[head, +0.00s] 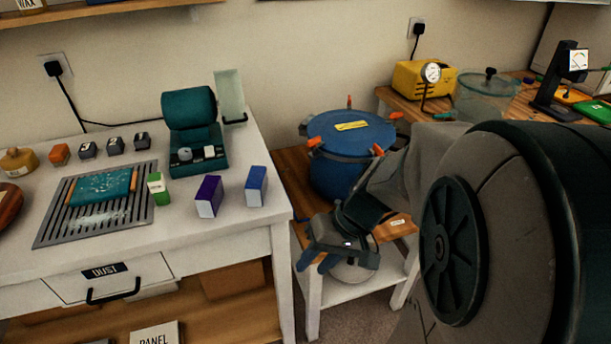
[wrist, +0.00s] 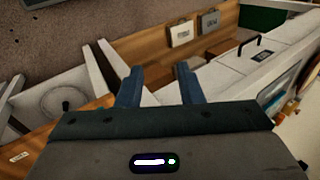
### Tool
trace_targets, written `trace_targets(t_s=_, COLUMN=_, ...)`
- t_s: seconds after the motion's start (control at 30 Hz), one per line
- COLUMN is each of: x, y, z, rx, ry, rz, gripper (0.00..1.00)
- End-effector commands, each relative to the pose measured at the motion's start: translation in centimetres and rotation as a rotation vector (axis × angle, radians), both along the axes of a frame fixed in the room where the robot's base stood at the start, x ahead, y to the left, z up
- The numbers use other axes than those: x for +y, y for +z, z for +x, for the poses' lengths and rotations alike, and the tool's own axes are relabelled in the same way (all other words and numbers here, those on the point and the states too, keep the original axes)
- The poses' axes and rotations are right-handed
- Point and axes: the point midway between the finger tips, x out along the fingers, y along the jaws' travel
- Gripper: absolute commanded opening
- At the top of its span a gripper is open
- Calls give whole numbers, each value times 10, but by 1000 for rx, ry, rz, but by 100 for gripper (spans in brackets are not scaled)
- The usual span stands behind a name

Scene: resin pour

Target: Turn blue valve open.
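The blue pressure pot (head: 342,175) with orange clamps and a yellow label on its lid stands on a small stand between the two tables. I cannot make out a blue valve for certain in either view; my arm hides part of the pot's front and right side. My gripper (head: 316,262) is in front of the pot and below its lid, beside the white table's right end, pointing down and left. In the wrist view my gripper (wrist: 158,76) has its two blue fingers apart with nothing between them.
The white table (head: 170,238) at left carries a grille, small boxes and a green device (head: 193,120). A yellow pump (head: 425,78) with a gauge and a clear chamber (head: 488,95) stand on the right bench. The white table's leg is close to my gripper.

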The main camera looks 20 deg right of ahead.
Motion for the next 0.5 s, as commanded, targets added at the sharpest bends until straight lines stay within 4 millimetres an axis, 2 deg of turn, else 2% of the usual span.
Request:
trace_targets(t_s=0.03, x=-6, y=-24, z=10, rx=-10, ry=-40, rz=99, gripper=33)
trace_targets(t_s=0.17, x=-27, y=-51, z=45, rx=-147, ry=-146, rz=318, gripper=33)
trace_targets(t_s=0.23, x=-49, y=-65, z=64, rx=-257, ry=-224, rz=405, gripper=33)
trace_targets(t_s=0.4, x=-123, y=-98, z=97, rx=-553, ry=-445, rz=487, gripper=33)
trace_targets(t_s=0.5, x=-164, y=-113, z=105, rx=-694, ry=-556, rz=466, gripper=33)
